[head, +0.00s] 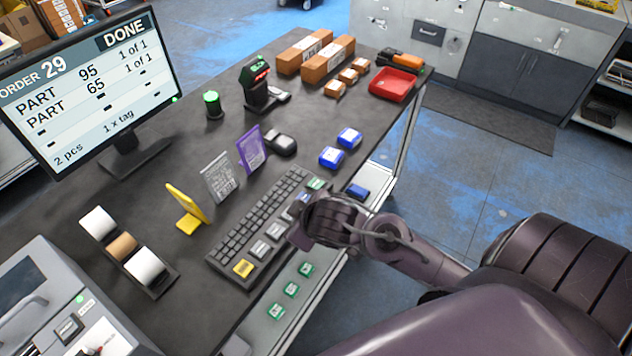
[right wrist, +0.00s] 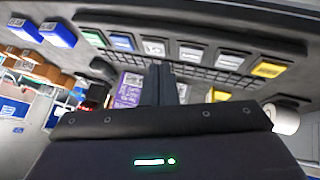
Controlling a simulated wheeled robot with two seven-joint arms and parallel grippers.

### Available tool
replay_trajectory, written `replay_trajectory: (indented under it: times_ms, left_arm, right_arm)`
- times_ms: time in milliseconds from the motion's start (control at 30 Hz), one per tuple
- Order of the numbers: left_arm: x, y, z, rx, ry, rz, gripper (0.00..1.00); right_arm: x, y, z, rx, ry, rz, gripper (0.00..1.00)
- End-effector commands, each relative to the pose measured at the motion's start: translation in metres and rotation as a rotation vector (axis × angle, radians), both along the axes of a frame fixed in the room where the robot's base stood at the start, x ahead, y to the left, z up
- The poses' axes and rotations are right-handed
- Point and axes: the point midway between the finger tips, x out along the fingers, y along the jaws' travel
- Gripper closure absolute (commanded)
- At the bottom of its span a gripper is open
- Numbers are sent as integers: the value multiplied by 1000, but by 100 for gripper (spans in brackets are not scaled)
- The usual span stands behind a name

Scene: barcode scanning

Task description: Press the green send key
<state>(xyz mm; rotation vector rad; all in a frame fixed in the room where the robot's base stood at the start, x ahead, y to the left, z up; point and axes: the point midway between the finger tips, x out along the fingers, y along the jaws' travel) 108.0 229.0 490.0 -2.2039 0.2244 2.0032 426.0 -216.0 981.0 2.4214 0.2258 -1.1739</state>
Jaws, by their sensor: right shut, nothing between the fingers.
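The green send key (head: 317,184) is at the far right end of the large-key row on the dark keyboard (head: 228,238). In the right wrist view the green key (right wrist: 93,38) is at the upper left, beside a blue key (right wrist: 121,42). My right gripper (head: 299,232) is over the near edge of the keyboard, to the left of and nearer than the green key; it hides part of the key row. Its fingers (right wrist: 162,78) are together and empty in the right wrist view. Whether they touch anything is unclear. My left gripper is out of view.
A monitor (head: 90,85) reads "DONE" for order 29. Purple (head: 251,149), grey (head: 218,178) and yellow (head: 185,208) upright cards stand behind the keyboard. A dark mouse-like device (head: 281,143) and blue boxes (head: 331,157) lie beyond it. Green blocks (head: 291,289) sit on a lower shelf.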

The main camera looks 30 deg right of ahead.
Motion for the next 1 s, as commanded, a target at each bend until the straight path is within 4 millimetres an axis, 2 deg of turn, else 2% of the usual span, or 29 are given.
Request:
replay_trajectory:
  times_ms: [33, 167, 300, 400, 500, 633, 1000]
  left_arm:
    - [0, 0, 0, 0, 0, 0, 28]
    - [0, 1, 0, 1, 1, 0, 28]
    - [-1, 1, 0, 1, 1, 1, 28]
    - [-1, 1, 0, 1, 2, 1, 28]
    - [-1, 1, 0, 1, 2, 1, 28]
    - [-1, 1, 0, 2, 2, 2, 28]
    - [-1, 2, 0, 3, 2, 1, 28]
  right_arm:
    - [13, -6, 5, -33, -41, 40, 100]
    - [44, -21, 15, -86, -122, 145, 100]
    - [74, -51, 29, -138, -165, 253, 100]
    - [88, -77, 40, -163, -160, 303, 100]
    - [96, -98, 50, -175, -143, 324, 100]
    - [99, -113, 57, -180, -126, 332, 100]
    - [99, -116, 57, -178, -121, 333, 100]
